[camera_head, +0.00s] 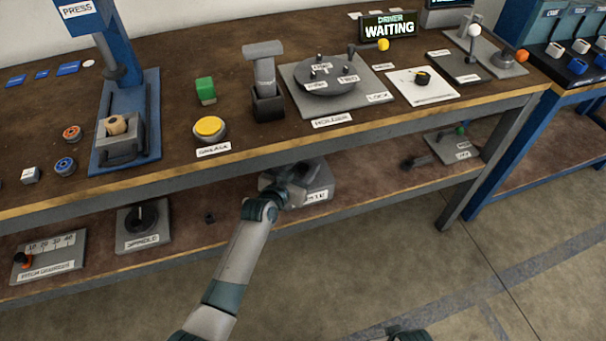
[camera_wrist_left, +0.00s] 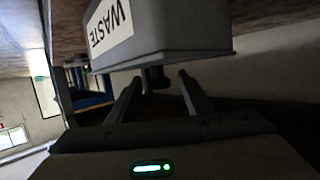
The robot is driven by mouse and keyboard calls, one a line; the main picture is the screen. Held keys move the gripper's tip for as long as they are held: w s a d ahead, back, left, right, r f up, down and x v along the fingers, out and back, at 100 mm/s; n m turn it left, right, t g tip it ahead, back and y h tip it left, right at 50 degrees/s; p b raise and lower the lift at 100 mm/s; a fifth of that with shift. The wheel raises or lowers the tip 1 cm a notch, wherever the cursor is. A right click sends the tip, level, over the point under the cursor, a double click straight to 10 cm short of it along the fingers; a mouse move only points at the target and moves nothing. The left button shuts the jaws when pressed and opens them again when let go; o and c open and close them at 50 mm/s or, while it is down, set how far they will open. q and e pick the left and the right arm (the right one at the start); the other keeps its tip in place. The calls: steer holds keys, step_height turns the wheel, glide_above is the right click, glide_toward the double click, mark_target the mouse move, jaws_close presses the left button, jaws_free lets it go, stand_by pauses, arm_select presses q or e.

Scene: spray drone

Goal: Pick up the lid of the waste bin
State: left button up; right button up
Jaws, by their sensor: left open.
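The grey waste bin (camera_head: 318,190) stands on the lower shelf, partly hidden behind my left wrist in the head view. In the left wrist view the bin (camera_wrist_left: 180,30) appears upside down, with its WASTE label at the left. The lid (camera_wrist_left: 185,57) shows as a thin rim on the bin, with a dark knob (camera_wrist_left: 157,78) sticking out from it. My left gripper (camera_wrist_left: 158,88) is open, its fingers on either side of the knob with gaps. Nothing is held.
The bench top (camera_head: 235,165) overhangs the lower shelf (camera_head: 375,180), limiting room above the bin. A spindle block (camera_head: 143,225) and a small dark part (camera_head: 210,217) lie to the left on the shelf. A labelled plate (camera_head: 452,147) lies to the right.

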mark_target(301, 169)
steer(key=shift+s+f, duration=0.15)
steer(key=shift+s, duration=0.05)
arm_select(q)
steer(key=c, duration=1.2)
steer(key=shift+o, duration=0.2)
steer(key=shift+r, duration=0.6)
step_height(301, 169, up, 2)
steer(key=shift+s+a+r, duration=0.1)
steer(key=shift+s+a, duration=0.2)
steer(key=shift+s, duration=0.25)
steer(key=s+a, duration=0.3)
steer(key=s, duration=0.4)
steer(key=s+a, duration=0.4)
steer(key=s, duration=0.4)
steer(key=shift+a+p, duration=0.3)
arm_select(e)
steer(key=shift+w+f, duration=0.35)
steer(key=shift+f, duration=0.25)
steer(key=shift+s+f, duration=0.1)
steer(key=shift+s, duration=0.05)
